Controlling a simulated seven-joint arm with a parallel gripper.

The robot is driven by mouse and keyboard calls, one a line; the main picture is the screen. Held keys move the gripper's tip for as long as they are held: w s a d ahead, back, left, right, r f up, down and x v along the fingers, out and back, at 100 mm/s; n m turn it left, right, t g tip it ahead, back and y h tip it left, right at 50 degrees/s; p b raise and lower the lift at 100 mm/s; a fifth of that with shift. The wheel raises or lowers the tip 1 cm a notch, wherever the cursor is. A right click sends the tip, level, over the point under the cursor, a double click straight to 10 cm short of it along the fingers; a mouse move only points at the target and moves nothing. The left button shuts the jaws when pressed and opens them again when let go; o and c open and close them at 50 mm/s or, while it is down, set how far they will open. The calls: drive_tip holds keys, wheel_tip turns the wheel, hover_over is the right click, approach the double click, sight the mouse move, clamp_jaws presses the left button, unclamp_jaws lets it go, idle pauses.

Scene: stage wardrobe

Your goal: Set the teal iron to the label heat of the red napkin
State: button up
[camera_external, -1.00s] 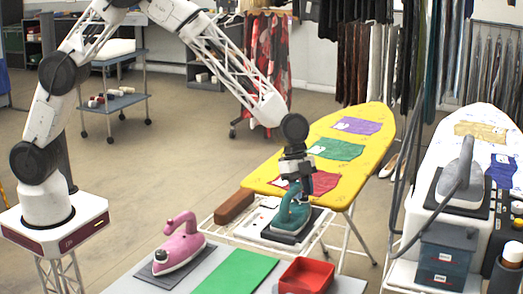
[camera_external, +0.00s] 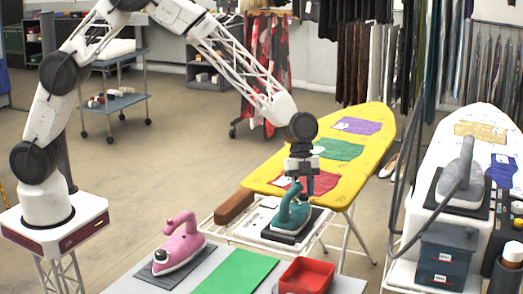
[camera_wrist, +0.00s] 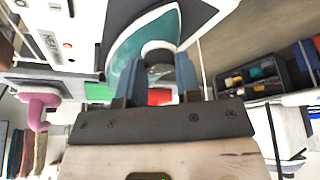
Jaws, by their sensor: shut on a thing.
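The teal iron (camera_external: 290,217) rests on a dark pad at the near end of the yellow board, and shows in the wrist view (camera_wrist: 168,27). My gripper (camera_external: 301,194) comes down on it from above. In the wrist view my gripper (camera_wrist: 160,72) has its two blue-grey fingers on either side of a round grey dial (camera_wrist: 157,54) on the iron, shut on it. The dial's marks cannot be read. The red napkin (camera_external: 324,184) lies flat on the board just behind the iron, partly hidden by my gripper. Its white label is too small to read.
A green napkin (camera_external: 338,149) and a purple napkin (camera_external: 357,126) lie farther along the yellow board (camera_external: 377,121). A pink iron (camera_external: 180,249) and a red tray (camera_external: 305,276) stand on the front table. A grey iron (camera_external: 461,180) stands on the right.

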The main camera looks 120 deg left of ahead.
sight(305, 195)
drive_tip(key=m, duration=0.2)
drive_tip(key=m+g, duration=0.1)
drive_tip(key=m, duration=0.1)
drive_tip(key=m+g+h, duration=0.1)
drive_tip(key=m, duration=0.1)
drive_tip(key=shift+w, duration=0.25)
drive_tip(key=m+g, duration=0.1)
drive_tip(key=m, duration=0.2)
drive_tip(key=m+g, duration=0.1)
drive_tip(key=m, duration=0.2)
drive_tip(key=shift+w+g, duration=0.15)
drive_tip(key=shift+g, duration=0.15)
drive_tip(key=shift+m, duration=0.3)
drive_tip(key=o, duration=0.9)
drive_tip(key=shift+o, duration=0.2)
drive_tip(key=shift+a+r, duration=0.1)
drive_tip(key=shift+v, duration=1.85)
drive_tip(key=shift+w+a+r, duration=0.1)
drive_tip(key=shift+w+r, duration=0.05)
drive_tip(key=shift+r, duration=0.4)
